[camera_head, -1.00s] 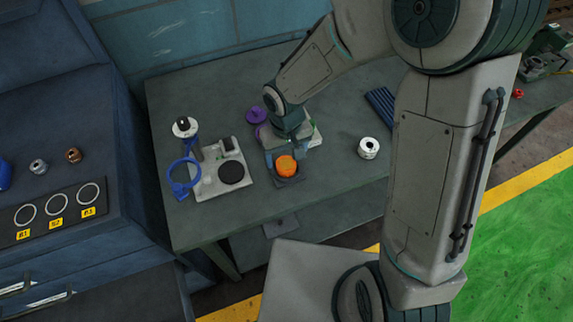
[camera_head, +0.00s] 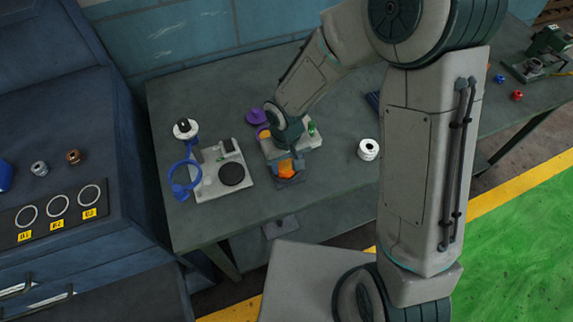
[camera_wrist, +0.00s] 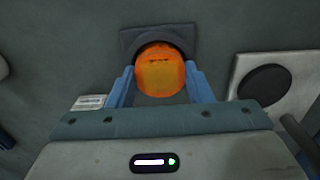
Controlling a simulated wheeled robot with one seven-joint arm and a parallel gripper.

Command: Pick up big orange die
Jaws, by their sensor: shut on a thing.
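The big orange die (camera_head: 287,168) is a short round orange piece at the front of the table, above or in a dark square holder (camera_head: 291,182). In the wrist view the orange die (camera_wrist: 160,75) sits between the two blue fingers of my gripper (camera_wrist: 161,82), which is shut on it. The dark holder (camera_wrist: 134,40) shows just behind the die there. In the head view my gripper (camera_head: 284,160) comes down over the die from behind and hides part of it. I cannot tell whether the die is clear of the holder.
A light plate with a black disc (camera_head: 231,174) lies left of the die, with a blue ring (camera_head: 184,174) beside it. A white spool (camera_head: 368,149) stands to the right. A purple piece (camera_head: 257,117) lies behind. Table (camera_head: 330,205) is bare at front right.

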